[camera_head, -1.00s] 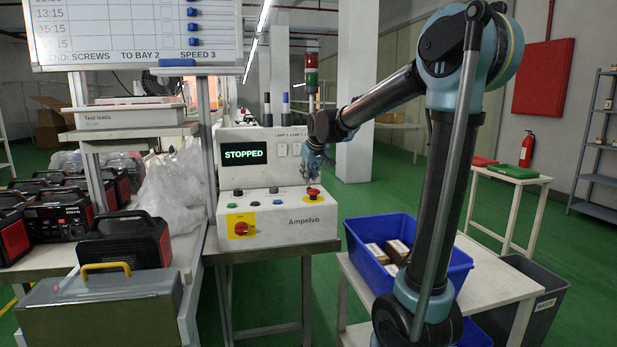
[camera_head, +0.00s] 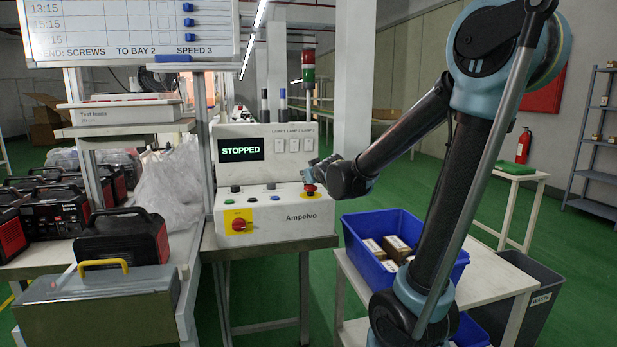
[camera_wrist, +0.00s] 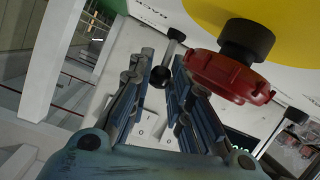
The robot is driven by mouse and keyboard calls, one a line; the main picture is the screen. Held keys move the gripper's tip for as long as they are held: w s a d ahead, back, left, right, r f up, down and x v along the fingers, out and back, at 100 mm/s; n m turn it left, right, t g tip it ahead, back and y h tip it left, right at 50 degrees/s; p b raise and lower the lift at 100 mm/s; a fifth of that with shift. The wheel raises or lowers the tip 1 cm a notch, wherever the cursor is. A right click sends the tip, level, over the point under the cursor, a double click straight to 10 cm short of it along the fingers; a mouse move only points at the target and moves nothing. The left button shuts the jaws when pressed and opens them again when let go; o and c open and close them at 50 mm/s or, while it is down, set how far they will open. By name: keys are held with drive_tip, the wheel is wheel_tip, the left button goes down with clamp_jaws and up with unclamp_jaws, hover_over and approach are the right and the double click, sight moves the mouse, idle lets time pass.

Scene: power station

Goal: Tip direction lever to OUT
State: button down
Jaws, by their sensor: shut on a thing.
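The grey control box (camera_head: 262,225) marked Ampelvo carries a screen reading STOPPED (camera_head: 241,150). My gripper (camera_head: 312,176) is low at the box's right end, close to the red mushroom button (camera_head: 310,188). In the wrist view my gripper (camera_wrist: 163,60) has its fingers closed in around a small lever (camera_wrist: 160,76) with a dark ball knob and a thin rod. The red button (camera_wrist: 228,76) on its yellow disc is just right of the fingers there. In the head view the lever is hidden by my gripper. No IN or OUT marking is readable.
A red rotary switch on a yellow plate (camera_head: 239,223) and several small buttons are on the box. Lamp switches (camera_head: 294,145) are on the upright panel. A blue bin (camera_head: 380,222) with boxes stands to the right. A clear bag (camera_head: 165,185) lies left.

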drive_tip(key=shift+d+f, duration=0.1)
drive_tip(key=shift+d, duration=0.05)
idle(0.3)
drive_tip(key=c, duration=1.4)
unclamp_jaws()
drive_tip(key=shift+c, duration=0.2)
drive_tip(key=shift+v, duration=5.9)
drive_tip(key=shift+d+f, duration=0.1)
drive_tip(key=shift+f, duration=0.1)
